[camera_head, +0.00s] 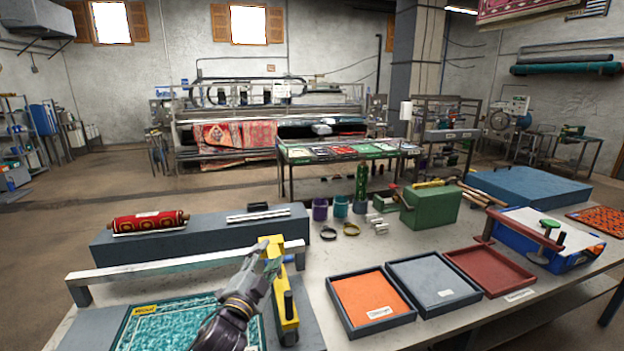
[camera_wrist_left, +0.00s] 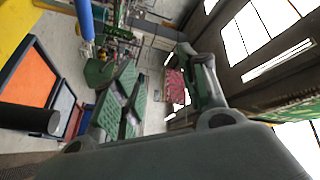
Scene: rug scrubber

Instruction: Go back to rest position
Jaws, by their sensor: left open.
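My left gripper (camera_head: 268,268) reaches in from the bottom of the head view, above the teal rug (camera_head: 160,325) and beside the yellow tool (camera_head: 277,262) with its dark upright handle. In the left wrist view my left gripper (camera_wrist_left: 165,82) has its two green-grey fingers spread apart with nothing between them. The yellow tool (camera_wrist_left: 18,25) also shows at the left edge there. I cannot tell whether the gripper touches it in the head view. My right gripper is in neither view.
A metal rail (camera_head: 190,262) crosses behind the rug, close to the gripper. A grey block (camera_head: 200,238) bears a rolled red rug (camera_head: 148,222). Orange (camera_head: 372,335), grey and red trays stand to the right. A green box (camera_head: 432,208) and small cups stand behind them.

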